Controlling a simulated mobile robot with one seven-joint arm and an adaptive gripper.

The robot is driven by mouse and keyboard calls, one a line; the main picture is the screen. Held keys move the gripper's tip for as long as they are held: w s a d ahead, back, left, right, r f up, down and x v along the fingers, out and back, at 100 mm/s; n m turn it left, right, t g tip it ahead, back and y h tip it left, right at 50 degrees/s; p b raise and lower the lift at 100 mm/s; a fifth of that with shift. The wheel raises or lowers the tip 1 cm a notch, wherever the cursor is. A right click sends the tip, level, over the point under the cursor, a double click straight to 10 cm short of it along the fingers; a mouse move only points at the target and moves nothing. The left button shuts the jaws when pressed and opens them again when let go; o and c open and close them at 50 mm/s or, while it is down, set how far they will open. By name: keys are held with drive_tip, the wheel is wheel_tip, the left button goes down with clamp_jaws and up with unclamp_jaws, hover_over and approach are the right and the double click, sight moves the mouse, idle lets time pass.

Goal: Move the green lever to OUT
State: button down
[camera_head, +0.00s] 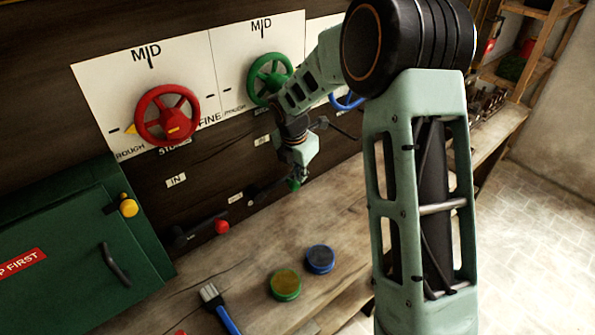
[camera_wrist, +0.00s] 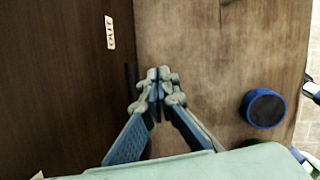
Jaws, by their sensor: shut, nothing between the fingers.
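A green knob (camera_head: 294,184), which looks like the end of the green lever, shows low on the dark panel in the head view, just below my gripper. The lever's arm is mostly hidden. My gripper's fingertips (camera_wrist: 158,82) are shut and empty in the wrist view, close beside a dark bar (camera_wrist: 131,75) at the foot of the panel. No green knob shows there; I cannot tell whether the fingers touch the lever. An OUT label (camera_wrist: 109,33) is on the panel, up and left of the fingertips.
A lever with a red knob (camera_head: 222,227) is left of my gripper. Red (camera_head: 167,117) and green (camera_head: 269,78) handwheels are above. A blue round tin (camera_head: 320,259), a green-sided tin (camera_head: 285,284) and a brush (camera_head: 218,306) lie on the bench. A green cabinet (camera_head: 70,250) stands left.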

drive_tip(key=shift+w+d+f, duration=0.1)
drive_tip(key=shift+d+f, duration=0.05)
drive_tip(key=shift+f, duration=0.15)
drive_tip(key=shift+r, duration=0.1)
idle(0.4)
